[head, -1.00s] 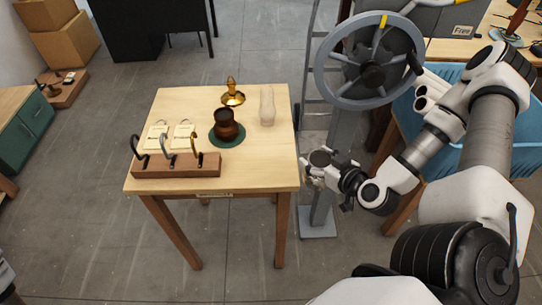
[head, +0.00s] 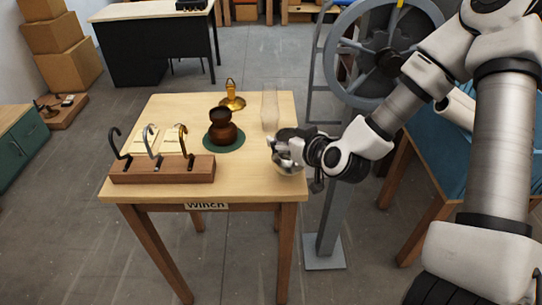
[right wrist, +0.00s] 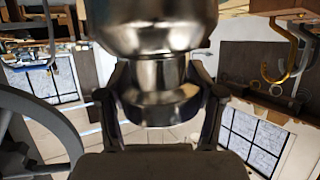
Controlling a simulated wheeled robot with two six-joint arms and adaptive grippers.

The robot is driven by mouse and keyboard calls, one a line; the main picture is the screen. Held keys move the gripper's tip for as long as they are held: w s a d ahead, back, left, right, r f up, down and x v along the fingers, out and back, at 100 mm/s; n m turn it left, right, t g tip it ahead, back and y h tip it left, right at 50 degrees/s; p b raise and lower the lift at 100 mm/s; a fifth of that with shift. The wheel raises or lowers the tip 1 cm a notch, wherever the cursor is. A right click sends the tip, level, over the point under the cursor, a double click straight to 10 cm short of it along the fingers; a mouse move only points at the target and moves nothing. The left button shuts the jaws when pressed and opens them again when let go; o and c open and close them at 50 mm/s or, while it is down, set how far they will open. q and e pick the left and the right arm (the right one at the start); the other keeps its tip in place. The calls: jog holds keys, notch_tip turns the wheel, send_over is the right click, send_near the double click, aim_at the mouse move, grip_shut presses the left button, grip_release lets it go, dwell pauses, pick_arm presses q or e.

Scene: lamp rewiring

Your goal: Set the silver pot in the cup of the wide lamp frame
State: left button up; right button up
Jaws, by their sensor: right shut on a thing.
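The silver pot (right wrist: 155,80) is a shiny, rounded metal vessel with a narrower waist, large in the right wrist view. My right gripper (head: 284,152) is shut on it, with a finger on each side of the waist. In the head view the gripper is over the right edge of the small wooden table, and its fingers partly hide the pot. I cannot make out a wide lamp frame with a cup for certain. Three curved hooks, black, grey and gold (head: 182,140), rise from a wooden block (head: 163,170) at the table's front left. My left gripper is not in view.
A brass candleholder-like piece (head: 232,101) and a clear glass chimney (head: 270,108) stand behind. A grey wheel (head: 415,20) on a post stands right of the table. The table's front right is bare.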

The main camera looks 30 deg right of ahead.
jog(key=w, duration=0.1)
jog(key=w+a, duration=0.1)
jog(key=w, duration=0.1)
jog(key=shift+w+a+r, duration=0.1)
jog(key=shift+w+a, duration=0.05)
jog(key=shift+w, duration=0.1)
jog(key=shift+w+a+f, duration=0.1)
jog(key=shift+w+f, duration=0.05)
jog(key=shift+f, duration=0.45)
jog(key=shift+w+a+f, duration=0.1)
jog(key=shift+w+f, duration=0.05)
jog(key=shift+f, duration=0.4)
jog(key=shift+d+f+p, duration=0.1)
jog(key=shift+f+p, duration=0.3)
jog(key=shift+w+f, duration=0.1)
jog(key=shift+f, duration=0.05)
jog(key=o, duration=1.7)
